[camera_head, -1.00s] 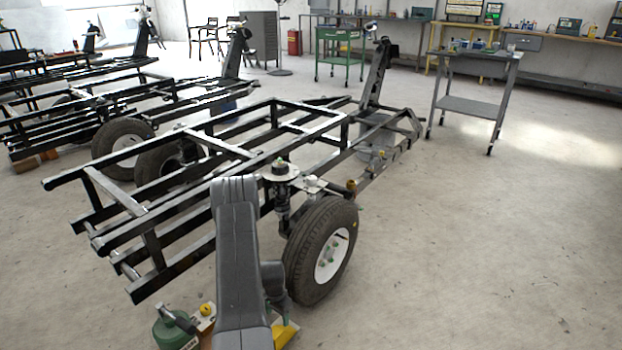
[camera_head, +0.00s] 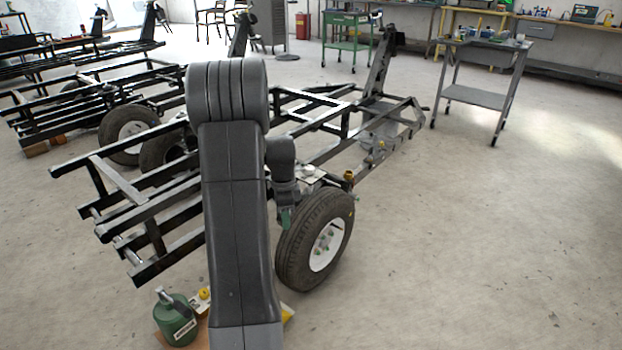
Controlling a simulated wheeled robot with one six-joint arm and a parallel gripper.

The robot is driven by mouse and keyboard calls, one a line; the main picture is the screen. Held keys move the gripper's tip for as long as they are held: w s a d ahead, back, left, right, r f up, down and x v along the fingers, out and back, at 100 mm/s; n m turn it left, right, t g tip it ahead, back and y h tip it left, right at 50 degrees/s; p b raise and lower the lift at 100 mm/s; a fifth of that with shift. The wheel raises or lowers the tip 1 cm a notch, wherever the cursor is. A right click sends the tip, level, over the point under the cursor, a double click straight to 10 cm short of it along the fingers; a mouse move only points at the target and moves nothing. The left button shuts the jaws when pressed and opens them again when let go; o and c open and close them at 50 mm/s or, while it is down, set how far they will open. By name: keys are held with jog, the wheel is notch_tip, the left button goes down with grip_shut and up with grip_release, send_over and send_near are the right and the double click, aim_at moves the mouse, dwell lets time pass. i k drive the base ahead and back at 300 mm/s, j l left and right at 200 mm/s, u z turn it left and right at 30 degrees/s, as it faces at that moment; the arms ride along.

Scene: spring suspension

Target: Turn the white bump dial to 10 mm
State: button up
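A small white dial-like knob (camera_head: 309,170) sits on a pale bracket on the near side of the black trailer frame (camera_head: 330,150), above the wheel (camera_head: 316,240). I take it for the white bump dial; its markings are too small to read. My gripper (camera_head: 286,216) hangs at the end of my dark wrist, just left of the wheel and lower left of the knob in the picture. Only a small green part of it shows, so its opening cannot be made out. My arm hides the spring strut and its white top plate.
A green canister (camera_head: 175,318) stands on the floor at lower left, beside a yellow piece (camera_head: 204,293). A grey cart (camera_head: 478,95) stands behind at right. The floor at right is clear.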

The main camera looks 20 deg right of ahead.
aim_at(310, 170)
jog(key=l+u, duration=0.25)
jog(key=l, duration=0.8)
jog(key=k+l+u, duration=0.1)
jog(key=l+u, duration=0.2)
jog(key=l, duration=0.7)
jog(key=i+l+u, duration=0.2)
jog(key=i+l, duration=0.2)
jog(key=l, duration=0.2)
jog(key=i+l+u, duration=0.15)
jog(key=l, duration=0.2)
jog(key=i+l+u, duration=0.1)
jog(key=l, duration=0.25)
jog(key=i+l, duration=0.1)
jog(key=i, duration=0.2)
